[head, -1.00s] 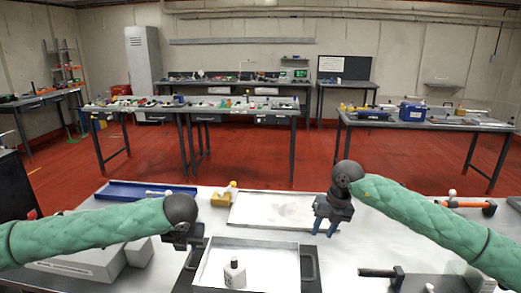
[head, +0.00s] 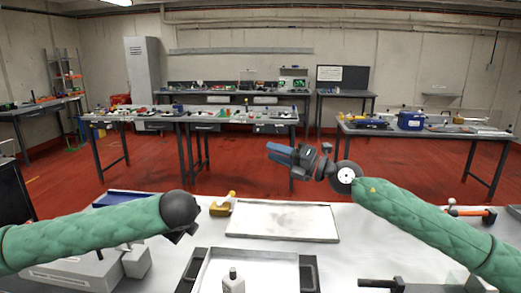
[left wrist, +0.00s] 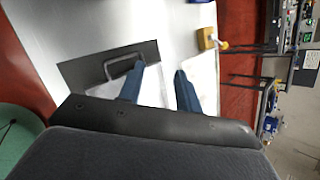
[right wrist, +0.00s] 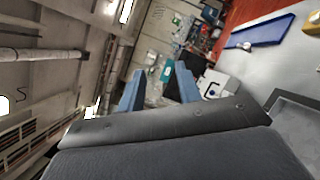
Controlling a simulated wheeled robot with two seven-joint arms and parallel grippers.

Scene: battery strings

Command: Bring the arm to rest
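My right gripper (head: 280,155) is raised above the far edge of the white table and points left in the head view. In the right wrist view its blue fingers (right wrist: 158,92) are apart with nothing between them. My left gripper is mostly hidden behind its dark wrist joint in the head view, low over the table's left half. In the left wrist view its blue fingers (left wrist: 158,82) are apart and empty, above the tray with dark handles.
A tray with dark handles (head: 308,272) holds a white bottle (head: 233,282) at the front. A flat pale tray (head: 283,220) lies behind it, with a yellow object (head: 222,206) at its left. A blue tray (head: 125,196) lies far left. Tools lie at right.

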